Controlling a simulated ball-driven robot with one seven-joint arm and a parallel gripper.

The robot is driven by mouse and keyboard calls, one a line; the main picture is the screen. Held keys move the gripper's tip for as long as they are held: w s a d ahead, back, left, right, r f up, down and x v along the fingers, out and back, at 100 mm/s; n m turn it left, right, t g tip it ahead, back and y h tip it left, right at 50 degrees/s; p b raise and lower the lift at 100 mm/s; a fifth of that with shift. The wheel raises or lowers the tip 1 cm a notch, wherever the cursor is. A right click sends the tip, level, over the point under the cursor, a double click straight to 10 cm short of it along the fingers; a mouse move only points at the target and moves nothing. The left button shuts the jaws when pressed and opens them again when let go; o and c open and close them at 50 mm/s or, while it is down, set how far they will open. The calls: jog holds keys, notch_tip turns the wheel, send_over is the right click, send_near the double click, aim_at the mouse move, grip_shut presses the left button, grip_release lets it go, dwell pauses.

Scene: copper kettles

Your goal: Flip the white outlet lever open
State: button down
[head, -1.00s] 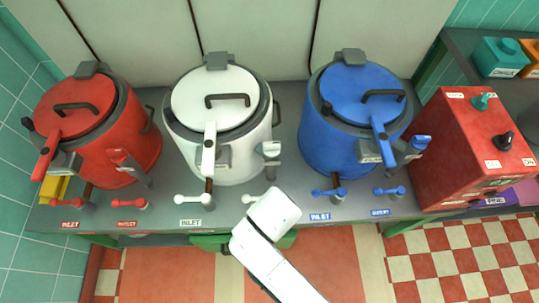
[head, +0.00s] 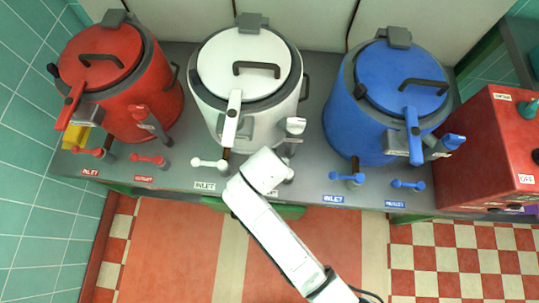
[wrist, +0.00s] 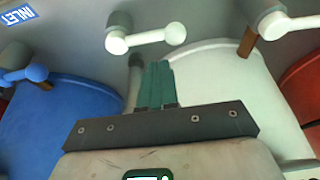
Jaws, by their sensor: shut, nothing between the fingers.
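The white outlet lever (wrist: 146,38) is a short bar with a round knob at each end, seen just beyond my fingertips in the wrist view. It lies crosswise there. In the head view my arm hides most of it. My gripper (wrist: 157,66) has teal fingers pressed together with nothing between them. The fingertips sit close below the lever in the wrist view; I cannot tell if they touch it. The white kettle (head: 207,104) stands behind my arm in the head view. The white inlet lever (head: 210,163) is left of my arm; it also shows in the wrist view (wrist: 293,24).
The red kettle (head: 160,88) stands to the left and the blue kettle (head: 350,120) to the right, each with its own levers. A red control box (head: 480,150) is at the far right. The grey counter (head: 312,165) has a little bare room between the white and blue kettles.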

jog(key=x, duration=0.5)
jog(key=shift+w+f, duration=0.1)
jog(key=shift+f, duration=0.2)
